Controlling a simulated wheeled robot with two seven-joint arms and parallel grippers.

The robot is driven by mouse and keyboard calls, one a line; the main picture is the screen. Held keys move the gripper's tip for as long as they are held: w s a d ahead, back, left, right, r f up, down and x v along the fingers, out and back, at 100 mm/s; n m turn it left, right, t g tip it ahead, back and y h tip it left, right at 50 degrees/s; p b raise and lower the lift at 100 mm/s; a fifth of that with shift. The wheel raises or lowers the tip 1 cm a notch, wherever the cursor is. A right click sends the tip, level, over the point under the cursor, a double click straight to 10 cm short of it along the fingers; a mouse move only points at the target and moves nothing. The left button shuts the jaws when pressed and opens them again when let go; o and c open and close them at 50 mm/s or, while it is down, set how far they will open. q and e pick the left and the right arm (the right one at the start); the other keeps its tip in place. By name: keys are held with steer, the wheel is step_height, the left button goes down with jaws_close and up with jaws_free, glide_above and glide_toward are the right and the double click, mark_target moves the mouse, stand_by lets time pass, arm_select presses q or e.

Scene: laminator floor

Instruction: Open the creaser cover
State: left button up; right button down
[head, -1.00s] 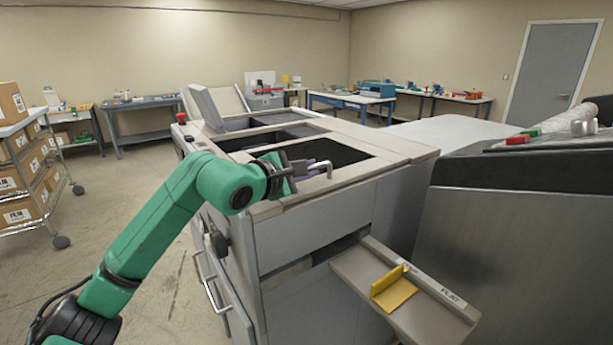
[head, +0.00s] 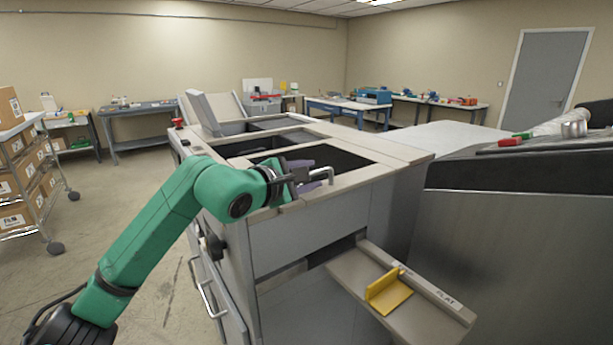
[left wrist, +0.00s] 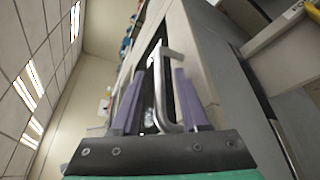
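The creaser (head: 310,230) is a large grey machine with a beige top in the middle of the head view. The cover appears as a beige-framed dark panel (head: 335,158) lying flat on its top. A bent metal handle (head: 325,172) stands at the panel's near edge, and it also shows in the left wrist view (left wrist: 160,85). My left gripper (head: 305,171) is at the handle. In the left wrist view, its purple fingers (left wrist: 157,103) are spread on both sides of the handle, with a gap visible on the left side. My right gripper is not in view.
A tray with a yellow block (head: 388,292) juts from the creaser's near side. A dark-topped metal machine (head: 520,240) stands close on the right. A raised panel (head: 203,112) is at the creaser's far end. A box cart (head: 25,180) stands left, beyond open floor.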

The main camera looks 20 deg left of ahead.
arm_select(q)
steer(key=shift+s+a+b, duration=0.2)
steer(key=shift+s+b, duration=0.15)
steer(key=shift+s, duration=0.15)
steer(key=b+v, duration=0.5)
steer(key=v, duration=0.8)
steer(key=shift+s+r, duration=0.2)
steer(key=shift+s, duration=0.05)
